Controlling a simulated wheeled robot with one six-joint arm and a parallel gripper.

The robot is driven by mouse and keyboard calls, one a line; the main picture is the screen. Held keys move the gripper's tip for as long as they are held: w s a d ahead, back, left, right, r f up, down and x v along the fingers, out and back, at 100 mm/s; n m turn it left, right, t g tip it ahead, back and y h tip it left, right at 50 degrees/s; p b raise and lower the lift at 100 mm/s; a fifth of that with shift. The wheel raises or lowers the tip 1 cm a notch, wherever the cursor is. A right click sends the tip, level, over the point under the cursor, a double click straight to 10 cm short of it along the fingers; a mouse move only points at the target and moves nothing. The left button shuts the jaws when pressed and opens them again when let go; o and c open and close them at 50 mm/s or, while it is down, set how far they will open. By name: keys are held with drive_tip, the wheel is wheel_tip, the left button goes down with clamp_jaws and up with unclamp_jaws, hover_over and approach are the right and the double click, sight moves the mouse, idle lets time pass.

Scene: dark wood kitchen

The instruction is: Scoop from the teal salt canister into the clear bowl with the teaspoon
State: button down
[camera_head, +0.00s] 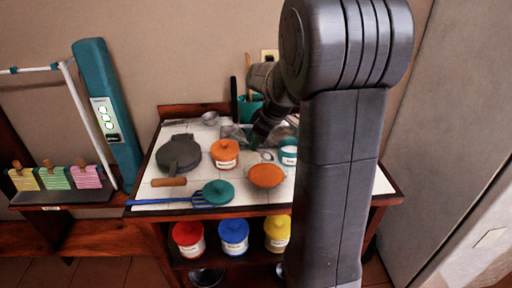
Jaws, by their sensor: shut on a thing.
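The teal salt canister (288,158) stands on the white cart top, beside my arm, with a white label and its teal rim showing. A round teal lid (218,192) lies near the front edge. The clear bowl (232,132) seems to be the see-through shape at the back middle, partly hidden by my gripper. My dark gripper (257,141) points down left of the canister and is shut on a thin thing, likely the teaspoon. The spoon is too small to make out clearly, and I cannot tell whether it holds salt.
An orange-lidded canister (225,152), a round orange-topped dish (266,176), a dark round pan (179,152) and a blue spatula (170,201) crowd the top. A teal utensil holder (249,109) stands behind. Red (188,236), blue (233,235) and yellow (277,232) canisters sit below.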

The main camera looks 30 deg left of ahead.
sight(266, 155)
drive_tip(key=shift+d+f+y+b, duration=0.35)
drive_tip(key=shift+y+b, duration=0.45)
drive_tip(key=shift+b, duration=0.65)
drive_tip(key=shift+d+f+y+b, duration=0.15)
drive_tip(key=shift+d+y+b, duration=0.5)
drive_tip(key=shift+b, duration=0.8)
drive_tip(key=y+b, duration=0.1)
drive_tip(key=b, duration=0.1)
drive_tip(key=y+b, duration=0.1)
drive_tip(key=b, duration=0.2)
drive_tip(key=shift+d+r+y+b, duration=0.15)
drive_tip(key=shift+d+y+b, duration=0.1)
drive_tip(key=shift+d+b, duration=0.05)
drive_tip(key=shift+d+r+y+b, duration=0.25)
drive_tip(key=shift+y+b, duration=0.15)
drive_tip(key=shift+b, duration=0.4)
drive_tip(key=shift+a, duration=0.1)
